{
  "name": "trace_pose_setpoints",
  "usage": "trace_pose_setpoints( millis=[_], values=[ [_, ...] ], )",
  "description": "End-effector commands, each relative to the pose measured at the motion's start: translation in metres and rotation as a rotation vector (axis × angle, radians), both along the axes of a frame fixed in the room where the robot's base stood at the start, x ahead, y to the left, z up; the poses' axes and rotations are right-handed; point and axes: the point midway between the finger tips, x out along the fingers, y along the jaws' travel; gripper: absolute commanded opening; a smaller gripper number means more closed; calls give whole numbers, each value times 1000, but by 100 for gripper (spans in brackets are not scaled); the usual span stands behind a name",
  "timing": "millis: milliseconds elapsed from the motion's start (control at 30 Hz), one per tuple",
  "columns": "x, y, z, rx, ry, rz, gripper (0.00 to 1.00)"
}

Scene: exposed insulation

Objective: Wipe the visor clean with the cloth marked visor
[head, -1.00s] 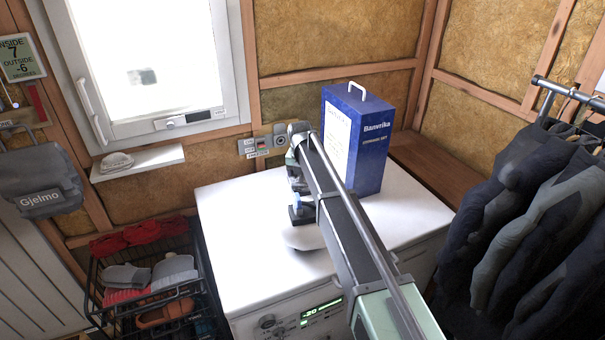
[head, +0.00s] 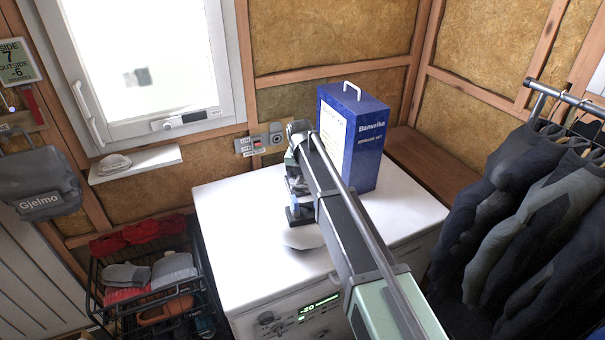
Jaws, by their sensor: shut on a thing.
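My gripper (head: 298,216) hangs over the white top of the appliance, left of the blue box. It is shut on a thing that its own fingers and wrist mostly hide. A pale, rounded piece (head: 303,238) shows just below and beside the fingertips, partly behind my arm. I cannot tell whether it is the cloth or the visor, or whether it touches the top. No marking "visor" can be read. A whitish, crumpled or domed item (head: 114,163) lies on the small shelf under the window; I cannot tell what it is.
The tall blue box (head: 355,140) stands on the white appliance (head: 235,240) behind my arm. The top's left part is clear. A wire rack (head: 150,290) with gloves and shoes stands left. Dark garments (head: 530,210) hang right. A grey bag (head: 40,185) hangs far left.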

Motion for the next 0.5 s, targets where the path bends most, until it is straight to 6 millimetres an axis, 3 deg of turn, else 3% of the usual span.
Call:
trace_pose_setpoints(
  millis=[33,100,500],
  values=[
    [1,0,15,1,0,-1,36],
    [2,1,23,2,-1,-1,36],
    [4,2,31,4,-3,-2,36]
  ],
)
